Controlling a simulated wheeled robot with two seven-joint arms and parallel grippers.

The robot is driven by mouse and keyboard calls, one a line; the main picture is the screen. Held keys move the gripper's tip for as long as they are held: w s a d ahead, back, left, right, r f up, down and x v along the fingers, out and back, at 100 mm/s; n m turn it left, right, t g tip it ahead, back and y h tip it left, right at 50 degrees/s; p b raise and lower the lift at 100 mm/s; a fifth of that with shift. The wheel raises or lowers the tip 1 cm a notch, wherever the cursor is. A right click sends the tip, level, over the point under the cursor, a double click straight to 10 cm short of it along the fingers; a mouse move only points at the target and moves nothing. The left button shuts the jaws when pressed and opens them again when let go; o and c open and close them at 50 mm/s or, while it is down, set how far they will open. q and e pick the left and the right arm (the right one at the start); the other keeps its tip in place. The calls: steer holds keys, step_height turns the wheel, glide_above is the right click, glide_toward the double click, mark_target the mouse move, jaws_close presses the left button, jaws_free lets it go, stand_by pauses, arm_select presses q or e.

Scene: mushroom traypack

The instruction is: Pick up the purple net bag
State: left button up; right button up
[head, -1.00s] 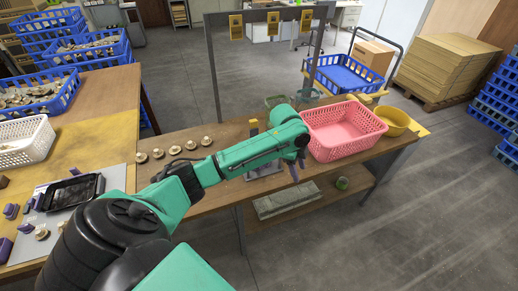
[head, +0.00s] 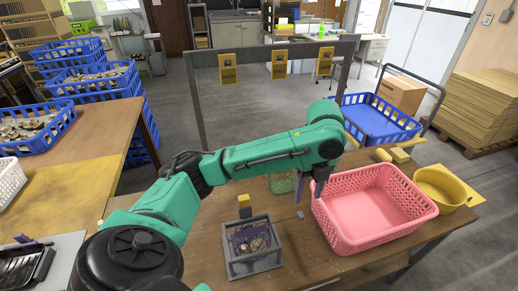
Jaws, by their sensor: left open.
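A purple net bag (head: 250,238) with pale mushroom-like pieces showing in it sits in a small grey open frame (head: 255,264) on the wooden table. My left arm reaches across from the left above the table. My left gripper (head: 320,188) points down at the left rim of the pink basket (head: 345,242), to the right of and beyond the bag, apart from it. The gripper is open; its fingers are small and partly hidden by the wrist. No bag is seen in it. My right gripper is not in view.
A green mesh item (head: 284,184) stands behind my forearm. A yellow bowl (head: 440,186) is right of the basket. A dark rack with yellow tags (head: 228,68) rises behind the table. A blue crate (head: 372,118) stands beyond. The wooden table has bare room around the grey frame.

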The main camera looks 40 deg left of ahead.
arm_select(q)
steer(key=shift+f, duration=0.55)
steer(key=shift+a+f, duration=0.1)
steer(key=shift+f, duration=0.15)
step_height(320, 180, down, 14)
steer(key=p, duration=0.1)
steer(key=shift+a+r+p, duration=0.15)
steer(key=shift+a+p, duration=0.2)
jaws_close()
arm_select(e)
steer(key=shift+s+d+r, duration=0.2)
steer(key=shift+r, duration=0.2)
